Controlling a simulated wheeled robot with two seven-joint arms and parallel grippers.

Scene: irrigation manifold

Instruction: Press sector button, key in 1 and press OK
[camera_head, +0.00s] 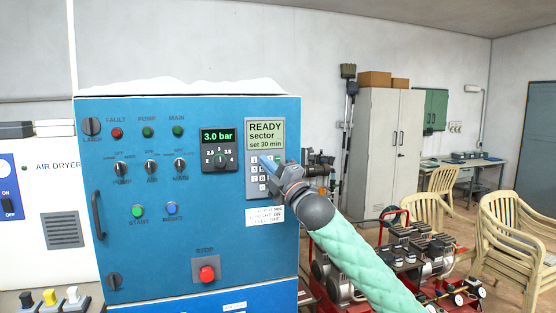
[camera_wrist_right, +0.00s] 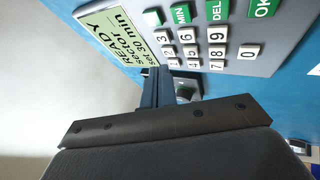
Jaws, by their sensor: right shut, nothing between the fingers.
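The keypad panel (camera_head: 252,190) is on the blue cabinet, and its display (camera_head: 265,134) reads "READY sector set 30 min". The right wrist view shows the display (camera_wrist_right: 120,38) sideways. The green keys there include MIN (camera_wrist_right: 181,13), DEL (camera_wrist_right: 216,10), OK (camera_wrist_right: 263,7) and one whose label I cannot read (camera_wrist_right: 152,17). White number keys include the 1 key (camera_wrist_right: 173,63). My right gripper (camera_head: 266,162) is shut and empty at the keypad, covering part of it. Its fingertips (camera_wrist_right: 158,72) are near the 1 and 2 keys; I cannot tell whether they touch. My left gripper is not in view.
Left of the keypad are a pressure display (camera_head: 217,136) reading 3.0 bar and a selector knob (camera_head: 220,160). The cabinet also carries several switches, a green START button (camera_head: 138,211) and a red stop button (camera_head: 207,274). Compressors (camera_head: 405,250) stand at the right.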

